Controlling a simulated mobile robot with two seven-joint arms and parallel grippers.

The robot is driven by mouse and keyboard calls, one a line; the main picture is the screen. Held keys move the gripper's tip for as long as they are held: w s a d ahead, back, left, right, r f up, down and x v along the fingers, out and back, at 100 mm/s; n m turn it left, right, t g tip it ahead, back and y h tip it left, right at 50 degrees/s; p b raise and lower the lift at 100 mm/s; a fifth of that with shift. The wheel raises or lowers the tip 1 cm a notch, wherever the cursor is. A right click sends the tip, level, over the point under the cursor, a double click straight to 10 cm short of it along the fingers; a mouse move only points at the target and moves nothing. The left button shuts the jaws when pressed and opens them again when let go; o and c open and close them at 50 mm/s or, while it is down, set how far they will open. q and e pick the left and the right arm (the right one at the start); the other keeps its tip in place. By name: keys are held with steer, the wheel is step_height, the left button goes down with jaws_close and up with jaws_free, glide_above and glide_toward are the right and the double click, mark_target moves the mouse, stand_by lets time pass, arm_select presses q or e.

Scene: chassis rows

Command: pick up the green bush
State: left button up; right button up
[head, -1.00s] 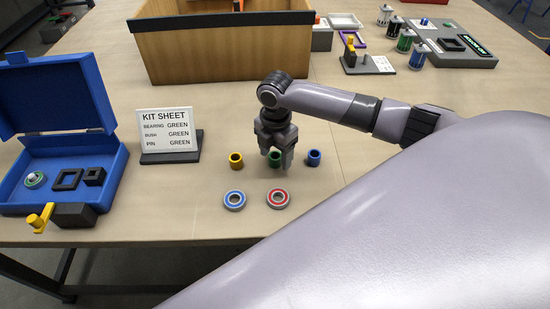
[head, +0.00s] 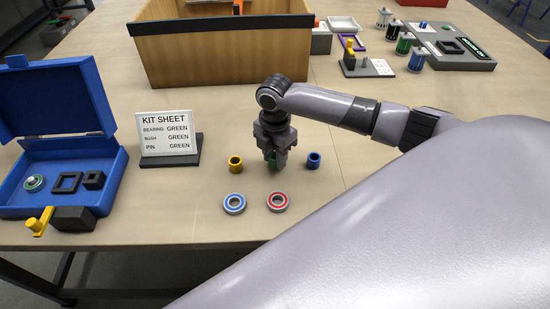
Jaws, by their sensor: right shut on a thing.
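The green bush (head: 272,161) is between the fingers of my right gripper (head: 275,158), mostly hidden by them. The gripper points down and is shut on the bush, close to the tabletop; I cannot tell whether the bush is clear of the table. A yellow bush (head: 235,163) stands to its left and a blue bush (head: 313,160) to its right, both upright on the table. My left gripper is not in view.
A blue-ringed bearing (head: 234,203) and a red-ringed bearing (head: 277,201) lie just in front. The kit sheet sign (head: 168,136) stands to the left, beside an open blue case (head: 113,178). A wooden bin (head: 225,58) stands behind. Table between bushes and bin is clear.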

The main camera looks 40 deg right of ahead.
step_height(320, 180, up, 19)
steer(key=shift+p, duration=0.45)
steer(key=shift+p, duration=0.8)
steer(key=shift+a, duration=0.1)
